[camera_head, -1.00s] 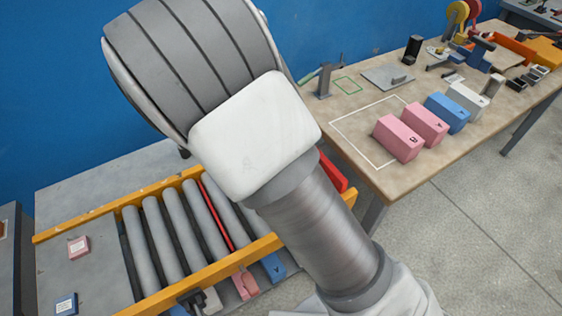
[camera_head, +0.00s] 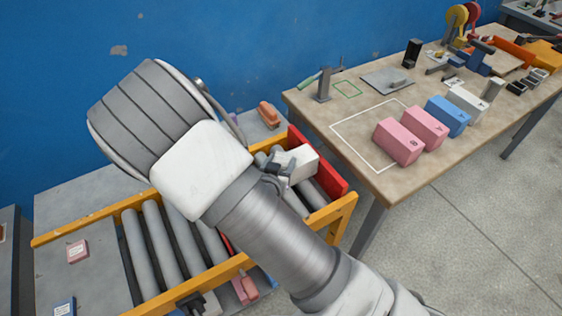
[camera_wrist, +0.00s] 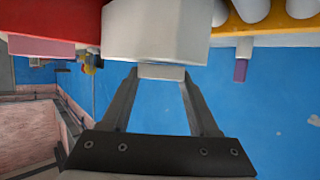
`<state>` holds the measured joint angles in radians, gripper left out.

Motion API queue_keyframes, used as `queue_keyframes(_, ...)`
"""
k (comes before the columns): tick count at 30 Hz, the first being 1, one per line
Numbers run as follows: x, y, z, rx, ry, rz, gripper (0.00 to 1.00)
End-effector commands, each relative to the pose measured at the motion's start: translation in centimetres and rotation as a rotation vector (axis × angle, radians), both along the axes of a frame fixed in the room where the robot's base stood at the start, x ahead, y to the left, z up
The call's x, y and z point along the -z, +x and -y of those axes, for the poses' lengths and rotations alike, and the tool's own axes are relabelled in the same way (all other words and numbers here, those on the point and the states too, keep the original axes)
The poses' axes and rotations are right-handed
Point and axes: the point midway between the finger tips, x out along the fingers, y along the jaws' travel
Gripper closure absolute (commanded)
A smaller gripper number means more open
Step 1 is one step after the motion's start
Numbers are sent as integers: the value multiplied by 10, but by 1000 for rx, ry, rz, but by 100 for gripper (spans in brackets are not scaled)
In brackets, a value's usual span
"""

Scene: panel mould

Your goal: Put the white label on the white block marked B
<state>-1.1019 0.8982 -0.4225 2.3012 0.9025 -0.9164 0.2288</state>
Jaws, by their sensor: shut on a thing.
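A white block (camera_head: 302,161) sits on the conveyor rollers beside the red end stop. Its letter does not show to me. In the wrist view, this white block (camera_wrist: 155,32) fills the top middle. My gripper (camera_wrist: 160,74) is shut on a small white label (camera_wrist: 161,72), which is at the block's face; I cannot tell whether they touch. In the head view, my gripper (camera_head: 281,172) is at the left side of the block, partly hidden by my arm. Another white block (camera_head: 467,101) stands on the wooden table; its letter is too small to read.
The red end stop (camera_head: 318,160) and yellow rail (camera_head: 338,207) border the rollers. Pink (camera_head: 397,142) and blue blocks (camera_head: 447,115) stand on the table (camera_head: 335,107). A pink tile (camera_head: 78,251) and a blue tile (camera_head: 65,306) lie at the left. An orange object (camera_head: 268,114) lies behind the conveyor.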

Motion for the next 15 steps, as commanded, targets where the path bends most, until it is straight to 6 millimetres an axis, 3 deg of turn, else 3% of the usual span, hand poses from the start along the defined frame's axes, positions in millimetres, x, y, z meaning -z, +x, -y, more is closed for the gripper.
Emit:
queue_keyframes(5,5,0,0,0,0,0,92)
queue_keyframes(6,3,0,0,0,0,0,32)
queue_keyframes(9,3,0,0,0,-1,-1,14)
queue_keyframes(10,3,0,0,0,-1,-1,9)
queue_keyframes(15,3,0,0,0,-1,-1,9)
